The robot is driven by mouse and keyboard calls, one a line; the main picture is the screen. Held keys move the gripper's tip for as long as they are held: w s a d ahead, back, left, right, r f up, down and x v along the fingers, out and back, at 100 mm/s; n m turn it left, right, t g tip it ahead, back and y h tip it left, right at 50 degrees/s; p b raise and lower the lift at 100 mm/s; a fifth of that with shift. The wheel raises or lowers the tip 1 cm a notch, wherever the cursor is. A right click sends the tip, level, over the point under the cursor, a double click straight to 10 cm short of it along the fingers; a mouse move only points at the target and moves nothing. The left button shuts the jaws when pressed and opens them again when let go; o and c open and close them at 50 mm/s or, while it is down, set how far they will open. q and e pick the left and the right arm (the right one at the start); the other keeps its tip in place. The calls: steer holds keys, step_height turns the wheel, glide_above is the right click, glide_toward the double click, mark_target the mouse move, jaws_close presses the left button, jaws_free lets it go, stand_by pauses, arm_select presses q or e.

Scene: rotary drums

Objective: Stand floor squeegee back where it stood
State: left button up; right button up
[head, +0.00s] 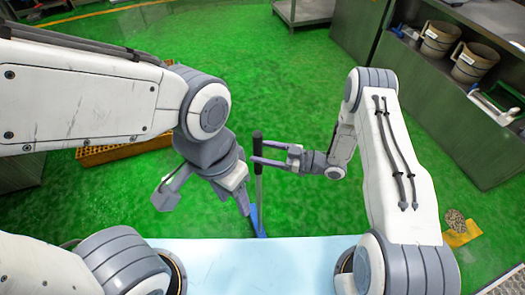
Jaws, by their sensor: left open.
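The floor squeegee stands near the middle of the head view, with a black grip (257,143), a grey pole (258,190) and a blue head (259,222). The table edge hides part of its lower end. My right gripper (261,151) comes in from the right. One finger passes in front of the black grip and the other behind it, and it appears shut on the grip. My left gripper (244,205) is open and empty, pointing down just left of the pole. Whether it touches the pole cannot be told.
A light blue tabletop (250,265) lies in front of me. An orange grated tray (125,150) is on the green floor behind my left arm. A grey counter (440,100) with two buckets (455,55) runs along the right. A yellow piece (460,235) lies at right.

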steer(key=b+v, duration=0.2)
steer(key=v, duration=1)
steer(key=w+a+r+t+h, duration=0.1)
steer(key=w+a+r+h, duration=0.25)
steer(key=w+h, duration=0.5)
step_height(320, 180, up, 7)
steer(key=a+m+t+h, duration=0.1)
steer(key=a+m+h, duration=0.2)
steer(key=h, duration=0.2)
steer(key=s+r+m+g+h, duration=0.1)
steer(key=s+r+m+g, duration=0.1)
steer(key=s, duration=1.3)
steer(key=s+a+r+m+g+h, duration=0.1)
steer(key=s+r+g, duration=0.4)
steer(key=s, duration=1.1)
steer(key=shift+a+r+m+h, duration=0.15)
steer(key=shift+r+m+h, duration=0.2)
steer(key=shift+r+m, duration=0.45)
